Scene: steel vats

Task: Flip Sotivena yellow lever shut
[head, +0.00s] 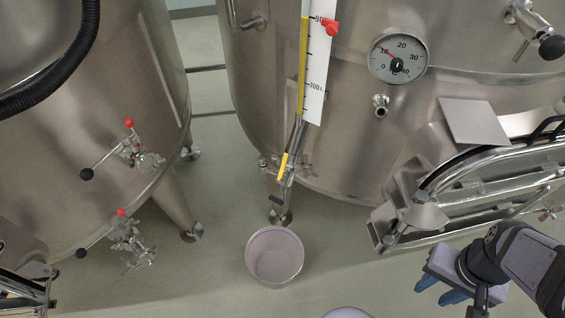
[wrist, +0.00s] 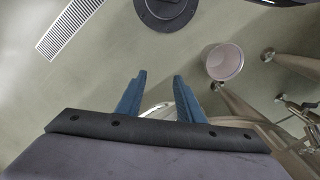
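A yellow lever (head: 283,166) is on the valve at the foot of the level gauge on the middle steel vat (head: 345,130). It slants steeply, its lower end to the left, close to in line with the gauge tube. No label reading Sotivena can be read. My gripper (head: 439,290) is at the lower right of the head view, well to the right of the lever and apart from it. In the wrist view my gripper (wrist: 159,78) has its two blue fingers spread with nothing between them. The yellow lever cannot be made out in the wrist view.
A pale bucket (head: 275,257) stands on the floor below the lever; it also shows in the wrist view (wrist: 224,62). A hatch (head: 480,190) juts from the vat above my gripper. Black-knobbed valves (head: 130,155) are on the left vat. Open floor lies between bucket and gripper.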

